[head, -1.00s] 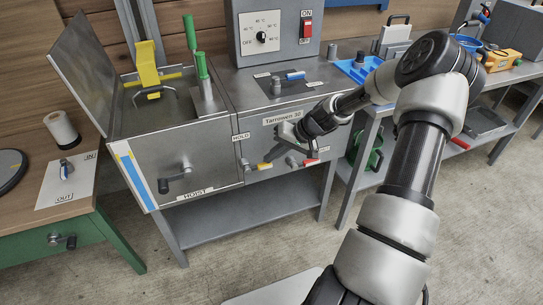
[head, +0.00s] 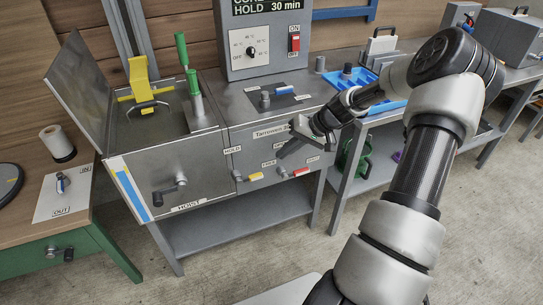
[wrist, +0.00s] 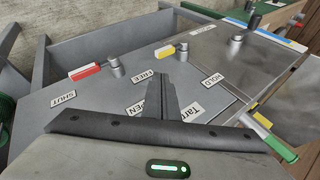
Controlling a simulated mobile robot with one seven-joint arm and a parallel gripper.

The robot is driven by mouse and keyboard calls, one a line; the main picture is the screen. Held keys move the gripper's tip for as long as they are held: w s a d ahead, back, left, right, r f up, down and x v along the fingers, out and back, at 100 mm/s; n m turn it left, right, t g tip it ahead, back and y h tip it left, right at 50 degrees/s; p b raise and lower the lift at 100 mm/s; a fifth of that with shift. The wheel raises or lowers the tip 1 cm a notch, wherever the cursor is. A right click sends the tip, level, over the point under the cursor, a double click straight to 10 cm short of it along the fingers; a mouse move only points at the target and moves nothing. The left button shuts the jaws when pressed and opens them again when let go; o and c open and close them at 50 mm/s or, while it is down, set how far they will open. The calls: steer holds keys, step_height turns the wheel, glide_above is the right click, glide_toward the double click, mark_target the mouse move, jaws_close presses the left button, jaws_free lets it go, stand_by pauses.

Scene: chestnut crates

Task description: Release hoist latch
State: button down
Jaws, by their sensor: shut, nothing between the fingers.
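The yellow-handled lever (head: 255,177) sits on the front panel of the grey machine. It lies about level, pointing right from its pivot towards the FREE side; it also shows in the wrist view (wrist: 166,51). The HOLD label (head: 232,150) is above its pivot. My gripper (head: 282,154) is in front of the panel, up and right of the yellow lever and apart from it. Its fingers (wrist: 166,82) are shut and empty. The hoist box (head: 160,155) stands left of the panel, with a yellow hook piece (head: 142,88) over it and a HOIST label on its front.
A red-handled lever (head: 301,172) sits right of the yellow one, close below my gripper. A black crank (head: 172,188) sticks out of the hoist box front. A green-handled lever (head: 193,84) stands on top. A blue tray (head: 357,82) is on the right bench.

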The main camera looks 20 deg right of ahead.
steer(key=shift+s+d+r, duration=0.35)
steer(key=shift+d+r, duration=0.1)
steer(key=shift+d, duration=0.3)
